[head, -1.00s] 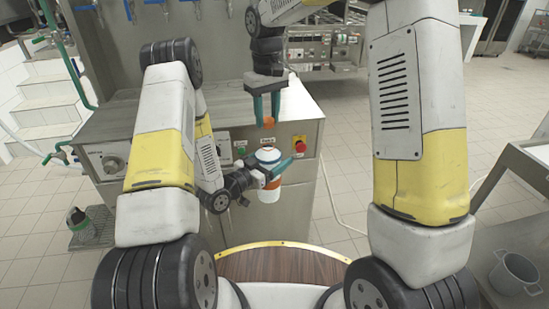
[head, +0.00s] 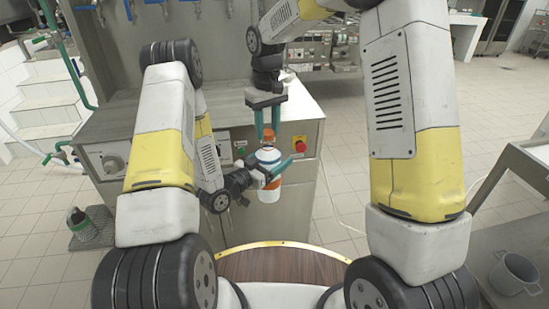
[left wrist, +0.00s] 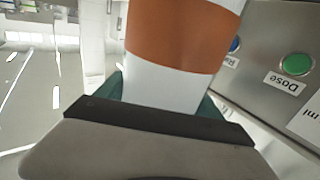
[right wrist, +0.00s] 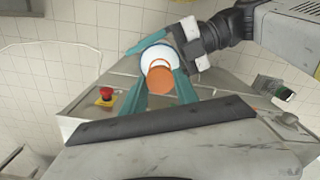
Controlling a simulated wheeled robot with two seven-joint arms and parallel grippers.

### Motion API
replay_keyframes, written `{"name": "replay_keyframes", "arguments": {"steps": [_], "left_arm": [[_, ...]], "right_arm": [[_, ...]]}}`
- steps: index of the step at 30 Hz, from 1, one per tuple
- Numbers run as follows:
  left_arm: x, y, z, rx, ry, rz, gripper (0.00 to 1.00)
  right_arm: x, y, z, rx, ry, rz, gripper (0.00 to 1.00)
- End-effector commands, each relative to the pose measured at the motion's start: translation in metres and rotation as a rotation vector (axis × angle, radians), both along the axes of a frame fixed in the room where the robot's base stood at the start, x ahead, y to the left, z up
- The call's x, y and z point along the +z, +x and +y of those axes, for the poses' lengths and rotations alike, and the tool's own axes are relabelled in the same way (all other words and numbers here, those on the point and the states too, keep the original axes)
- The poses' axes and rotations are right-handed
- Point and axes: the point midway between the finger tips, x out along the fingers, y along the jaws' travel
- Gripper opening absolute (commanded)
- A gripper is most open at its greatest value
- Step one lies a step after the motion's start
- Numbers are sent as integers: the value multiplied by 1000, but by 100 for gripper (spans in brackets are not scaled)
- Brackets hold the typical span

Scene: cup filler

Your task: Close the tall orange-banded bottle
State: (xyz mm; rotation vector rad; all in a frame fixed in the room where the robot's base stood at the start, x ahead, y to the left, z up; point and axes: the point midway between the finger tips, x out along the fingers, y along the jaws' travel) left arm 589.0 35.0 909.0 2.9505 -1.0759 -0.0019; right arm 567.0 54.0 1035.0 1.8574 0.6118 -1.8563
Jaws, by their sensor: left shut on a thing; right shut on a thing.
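The tall white bottle (head: 269,194) with an orange band stands upright in front of the counter. My left gripper (head: 271,176) is shut around its body from the side; the orange band fills the left wrist view (left wrist: 180,38). My right gripper (head: 267,126) points straight down above the bottle and is shut on the orange cap (head: 267,133). In the right wrist view the cap (right wrist: 160,79) lies between the teal fingers, over the bottle's white and blue top (right wrist: 158,54), slightly off its middle. The cap is at or just above the mouth; I cannot tell whether they touch.
The steel counter (head: 140,118) with knobs and a red stop button (head: 299,139) stands right behind the bottle. A green Dose button (left wrist: 297,64) is close to my left gripper. A grey pot (head: 515,270) stands at the lower right.

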Motion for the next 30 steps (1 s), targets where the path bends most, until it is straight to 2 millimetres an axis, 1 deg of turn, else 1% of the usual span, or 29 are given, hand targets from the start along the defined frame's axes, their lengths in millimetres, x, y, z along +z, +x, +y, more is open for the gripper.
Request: {"name": "replay_keyframes", "arguments": {"steps": [16, 26, 30], "left_arm": [[2, 0, 0, -1, -3, -5, 4], [2, 0, 0, -1, -3, -5, 4], [2, 0, 0, -1, -2, -4, 4]], "right_arm": [[0, -1, 0, 0, -1, 1, 0], [-16, 0, -1, 0, -1, 1, 0], [-17, 0, -1, 0, 0, 0, 0]]}}
